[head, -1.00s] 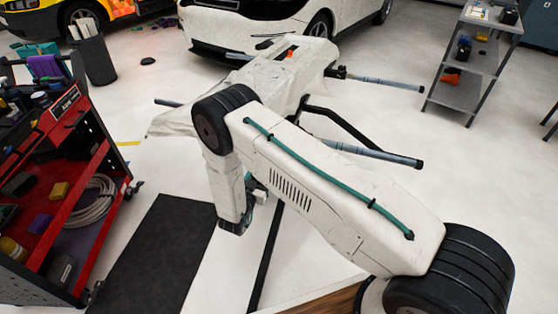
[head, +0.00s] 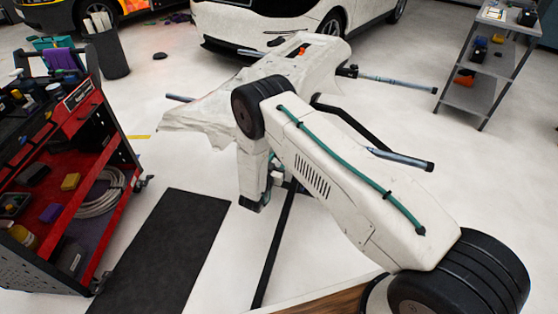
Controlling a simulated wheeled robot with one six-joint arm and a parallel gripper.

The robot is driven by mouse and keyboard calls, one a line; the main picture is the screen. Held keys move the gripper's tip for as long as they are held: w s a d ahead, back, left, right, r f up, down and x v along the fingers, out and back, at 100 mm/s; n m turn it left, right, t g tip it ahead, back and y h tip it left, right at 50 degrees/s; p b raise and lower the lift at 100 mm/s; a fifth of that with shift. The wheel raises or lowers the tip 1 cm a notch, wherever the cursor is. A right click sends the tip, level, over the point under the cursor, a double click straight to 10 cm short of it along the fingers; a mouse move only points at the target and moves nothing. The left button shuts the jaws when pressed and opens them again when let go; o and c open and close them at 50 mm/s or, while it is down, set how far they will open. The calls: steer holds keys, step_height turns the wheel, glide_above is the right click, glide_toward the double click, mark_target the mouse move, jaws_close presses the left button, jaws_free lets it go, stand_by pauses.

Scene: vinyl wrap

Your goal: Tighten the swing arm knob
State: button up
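A stand with grey padded swing arms holds a white, crumpled-looking panel (head: 215,105) behind my arm. One padded swing arm (head: 398,83) sticks out to the right, with a dark knob-like fitting (head: 347,71) at its inner end. A second padded arm (head: 400,159) lies nearer, at the end of a black bent bar (head: 345,118). A short padded end (head: 180,98) shows at the left. My white arm crosses the middle and hides part of the stand. My gripper (head: 268,190) is low behind my forearm, mostly hidden; its fingers cannot be made out.
A red tool cart (head: 95,150) stands at the left, beside a black floor mat (head: 165,250). A grey shelf (head: 470,92) is at the upper right. A white car (head: 270,20) and a dark bin (head: 108,55) are behind. The floor right of the stand is clear.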

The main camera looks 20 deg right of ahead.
steer(key=shift+c, duration=1.2)
